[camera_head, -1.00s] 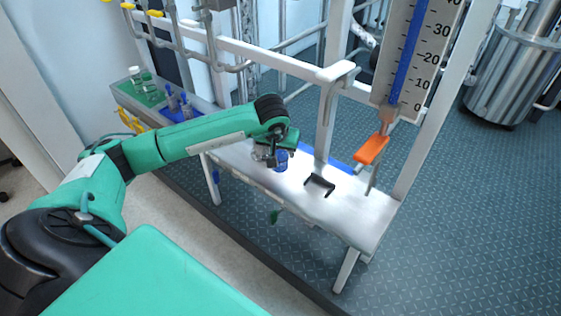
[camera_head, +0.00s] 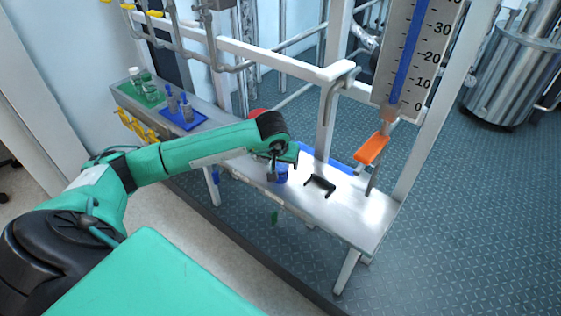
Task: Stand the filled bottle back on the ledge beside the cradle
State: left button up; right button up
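A small blue bottle (camera_head: 281,174) is at the white ledge (camera_head: 345,212), left of the black cradle (camera_head: 320,186). My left gripper (camera_head: 274,168) is around the bottle's left side and appears shut on it. The bottle looks upright and low, at or just above the ledge surface; I cannot tell if its base touches. The gripper and wrist hide part of the bottle. The cradle is empty. My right gripper is not in view.
An orange lever (camera_head: 371,150) hangs below the gauge (camera_head: 405,60) at the right. A blue tray (camera_head: 184,122) and a green tray (camera_head: 150,100) with bottles are at the far left. A white post rises behind the ledge. The ledge right of the cradle is clear.

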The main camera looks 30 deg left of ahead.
pick_arm(q)
jog(key=shift+r, duration=0.1)
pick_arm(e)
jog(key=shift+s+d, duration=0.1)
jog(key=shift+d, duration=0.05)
pick_arm(q)
jog(key=shift+r, duration=0.25)
jog(key=p+v, duration=0.1)
jog(key=v, duration=1)
jog(key=shift+s+r, duration=0.2)
jog(key=shift+r, duration=0.05)
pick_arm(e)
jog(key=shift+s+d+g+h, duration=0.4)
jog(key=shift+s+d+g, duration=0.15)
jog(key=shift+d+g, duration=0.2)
pick_arm(q)
jog(key=shift+d+f, duration=0.1)
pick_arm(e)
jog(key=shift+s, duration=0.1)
